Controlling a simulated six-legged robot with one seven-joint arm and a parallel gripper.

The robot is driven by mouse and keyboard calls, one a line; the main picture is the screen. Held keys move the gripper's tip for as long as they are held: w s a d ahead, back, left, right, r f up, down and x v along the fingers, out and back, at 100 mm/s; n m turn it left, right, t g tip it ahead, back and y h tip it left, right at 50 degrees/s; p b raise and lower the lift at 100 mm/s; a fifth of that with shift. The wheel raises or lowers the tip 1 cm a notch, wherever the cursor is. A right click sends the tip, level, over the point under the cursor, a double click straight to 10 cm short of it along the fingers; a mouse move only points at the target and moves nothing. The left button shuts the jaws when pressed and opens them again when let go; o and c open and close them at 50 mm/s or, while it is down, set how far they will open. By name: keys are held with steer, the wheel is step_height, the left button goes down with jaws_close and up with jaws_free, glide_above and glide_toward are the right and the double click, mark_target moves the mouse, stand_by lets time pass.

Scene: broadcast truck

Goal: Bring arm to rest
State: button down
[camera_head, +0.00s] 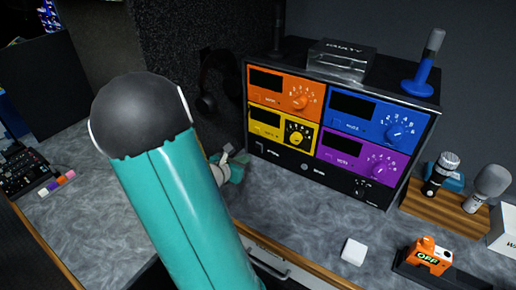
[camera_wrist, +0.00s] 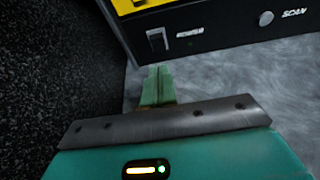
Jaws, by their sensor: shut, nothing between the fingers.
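My arm is a large teal link with a dark grey rounded joint, and it crosses the left middle of the head view. My gripper (camera_head: 232,153) shows just beyond the arm, partly hidden by it, in front of the lower left corner of the radio rack (camera_head: 330,178). In the wrist view, my gripper (camera_wrist: 158,72) is shut and empty, its green fingers pressed together over the grey worktop (camera_wrist: 215,80). The fingertips are close to the rack's black lower panel (camera_wrist: 215,38), just below a power switch (camera_wrist: 157,40). I cannot tell whether they touch it.
The rack holds orange, blue, yellow and purple units. Microphones (camera_head: 441,172) stand on a wooden holder at right. A white cube (camera_head: 354,251) and an orange "OFF" device (camera_head: 428,257) lie in front. Headphones (camera_head: 214,85) hang on the dark wall. The left worktop (camera_head: 85,225) has free room.

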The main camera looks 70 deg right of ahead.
stand_by(0.4)
steer(key=w+a+r+m+t+y, duration=0.1)
steer(key=a+r+m+y, duration=0.3)
steer(key=a, duration=1.1)
steer(key=w+a+r+m+t+y, duration=0.1)
steer(key=a+r+m+t+y, duration=0.3)
steer(key=a, duration=1)
steer(key=w+a+r+m+t+y, duration=0.1)
steer(key=a+r+m+y, duration=0.4)
steer(key=a, duration=1)
step_height(320, 180, up, 4)
steer(key=m+t, duration=0.1)
steer(key=m, duration=0.2)
steer(key=shift+a+f+t+y, duration=0.2)
steer(key=shift+a+t+y, duration=0.15)
steer(key=shift+t+y, duration=0.05)
